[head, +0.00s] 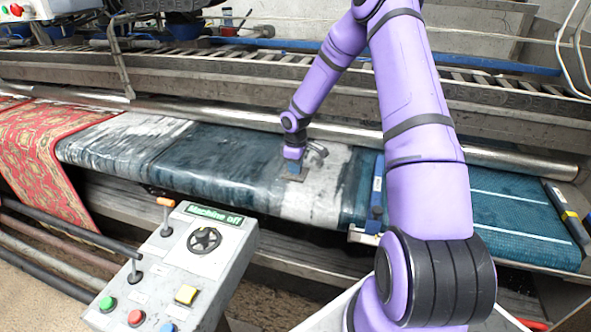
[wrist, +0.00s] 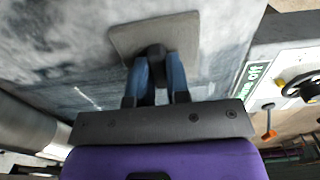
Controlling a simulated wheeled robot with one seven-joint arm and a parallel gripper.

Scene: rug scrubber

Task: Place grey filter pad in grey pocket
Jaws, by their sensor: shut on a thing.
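My gripper (head: 294,163) is over the wet belt in the middle of the head view. In the wrist view its two blue fingers (wrist: 156,82) are closed around a dark knob on a flat grey pad (wrist: 185,32). This looks like the grey filter pad; a small part of the pad (head: 298,177) also shows under my gripper in the head view. The pad lies close over a pale grey, streaked patch. I cannot tell whether it touches the surface. I cannot clearly make out a grey pocket in either view.
The dark teal belt (head: 220,160) runs across, with a red patterned rug (head: 45,150) at left. A steel roller (head: 220,120) lies behind it. The control box (head: 190,260) stands in front, reading "Machine off".

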